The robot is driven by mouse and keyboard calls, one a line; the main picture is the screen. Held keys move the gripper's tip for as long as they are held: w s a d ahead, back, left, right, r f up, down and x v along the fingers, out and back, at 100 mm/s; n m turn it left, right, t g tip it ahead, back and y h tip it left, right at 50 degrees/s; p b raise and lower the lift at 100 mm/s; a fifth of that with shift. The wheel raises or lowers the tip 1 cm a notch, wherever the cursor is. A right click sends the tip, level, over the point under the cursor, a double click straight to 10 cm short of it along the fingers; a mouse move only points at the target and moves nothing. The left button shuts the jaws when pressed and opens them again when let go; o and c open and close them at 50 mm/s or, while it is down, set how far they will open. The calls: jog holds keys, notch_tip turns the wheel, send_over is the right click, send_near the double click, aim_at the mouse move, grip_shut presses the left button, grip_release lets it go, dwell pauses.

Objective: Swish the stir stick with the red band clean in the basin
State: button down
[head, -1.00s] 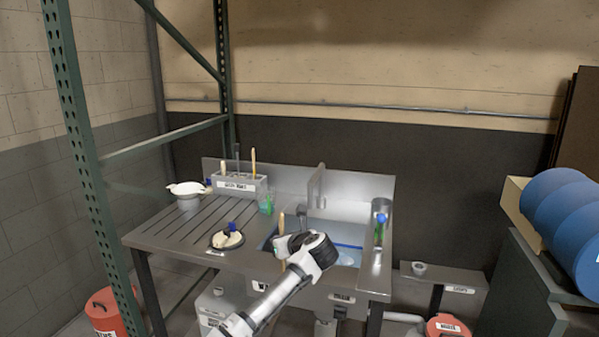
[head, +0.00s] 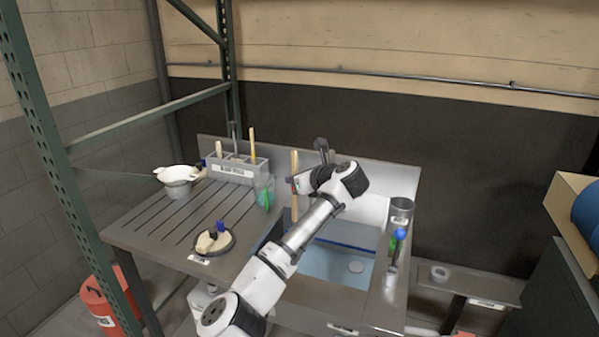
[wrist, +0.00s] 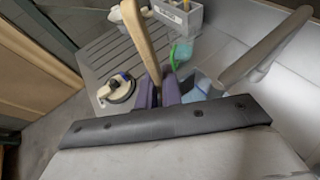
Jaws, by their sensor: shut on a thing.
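My gripper (head: 297,184) is shut on a wooden stir stick (head: 294,162), which stands roughly upright in the jaws with its top above them. In the wrist view, the stick (wrist: 144,42) rises from between my purple fingers (wrist: 160,92). A small reddish patch shows by the jaws in the head view; I cannot tell surely that it is the band. The basin (head: 335,268) holds pale blue water. My gripper is over its back left part. The stick's lower part shows below the jaws, near the basin's back left; whether its tip touches water is unclear.
A grey holder (head: 232,170) with other sticks stands at the back left. A clear cup with green (head: 264,192) is beside the basin. A dark dish (head: 214,242) and a white-topped pot (head: 178,178) sit on the drainboard. A metal cup (head: 401,209) and blue-topped brush (head: 398,240) stand right.

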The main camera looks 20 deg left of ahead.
notch_tip(320, 180, down, 23)
jog(key=b, duration=0.9)
jog(key=shift+f+b, duration=0.2)
jog(key=shift+b, duration=0.2)
jog(key=shift+s, duration=0.1)
dwell(0.4)
